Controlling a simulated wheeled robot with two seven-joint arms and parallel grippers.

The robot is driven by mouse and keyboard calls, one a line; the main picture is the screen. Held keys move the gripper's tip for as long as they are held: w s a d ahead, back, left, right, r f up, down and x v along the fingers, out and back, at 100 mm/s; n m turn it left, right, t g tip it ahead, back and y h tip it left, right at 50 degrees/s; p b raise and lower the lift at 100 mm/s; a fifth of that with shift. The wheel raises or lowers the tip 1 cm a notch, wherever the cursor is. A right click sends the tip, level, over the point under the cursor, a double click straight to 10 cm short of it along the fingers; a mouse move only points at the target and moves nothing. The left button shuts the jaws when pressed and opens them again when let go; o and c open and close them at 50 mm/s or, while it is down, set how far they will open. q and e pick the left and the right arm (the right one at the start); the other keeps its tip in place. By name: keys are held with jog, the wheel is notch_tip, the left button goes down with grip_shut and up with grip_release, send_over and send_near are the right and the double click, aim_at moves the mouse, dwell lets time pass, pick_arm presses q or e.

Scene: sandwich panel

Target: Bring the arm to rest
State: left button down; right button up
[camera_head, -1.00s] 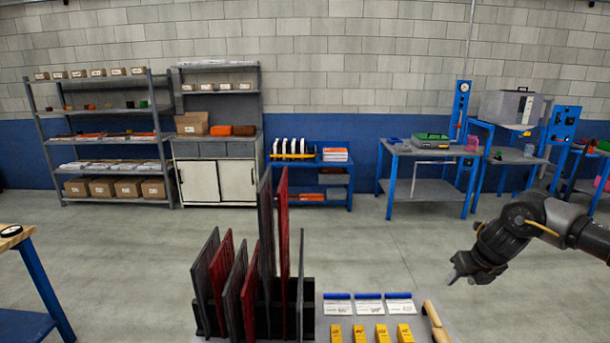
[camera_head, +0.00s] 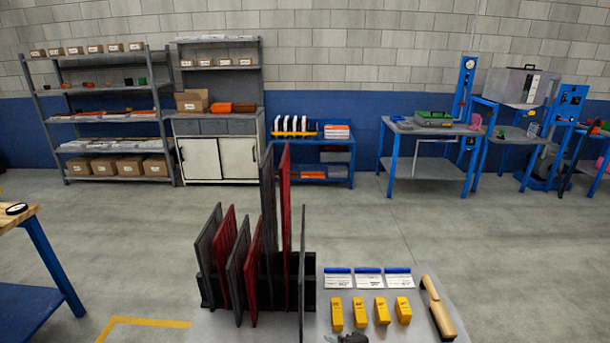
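Neither of my grippers shows in the head view, and no part of either arm can be made out with certainty. Below me, a grey work table (camera_head: 225,328) carries a black rack (camera_head: 308,282) holding several upright panels, some dark grey (camera_head: 208,250) and some red (camera_head: 285,210). To the right of the rack lie white scrapers with blue handles (camera_head: 369,279), yellow blocks (camera_head: 381,311) and a wooden-handled tool (camera_head: 437,308).
A wooden-topped bench (camera_head: 22,220) stands at the left. Along the wall are a grey shelf (camera_head: 108,115), a white cabinet (camera_head: 218,160), a low blue rack (camera_head: 330,160) and a blue-legged workbench (camera_head: 430,128). The floor between is clear.

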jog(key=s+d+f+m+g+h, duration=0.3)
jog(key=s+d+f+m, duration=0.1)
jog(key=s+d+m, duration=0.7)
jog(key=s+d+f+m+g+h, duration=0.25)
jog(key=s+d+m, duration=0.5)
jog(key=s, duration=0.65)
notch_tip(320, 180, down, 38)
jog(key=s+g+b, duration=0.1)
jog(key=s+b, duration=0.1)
jog(key=b, duration=0.7)
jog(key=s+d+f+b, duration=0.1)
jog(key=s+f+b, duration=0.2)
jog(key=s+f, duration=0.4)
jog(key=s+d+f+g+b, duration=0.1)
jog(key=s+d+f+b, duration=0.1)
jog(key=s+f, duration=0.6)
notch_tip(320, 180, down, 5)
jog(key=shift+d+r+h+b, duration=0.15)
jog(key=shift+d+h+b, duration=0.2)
jog(key=shift+b, duration=0.3)
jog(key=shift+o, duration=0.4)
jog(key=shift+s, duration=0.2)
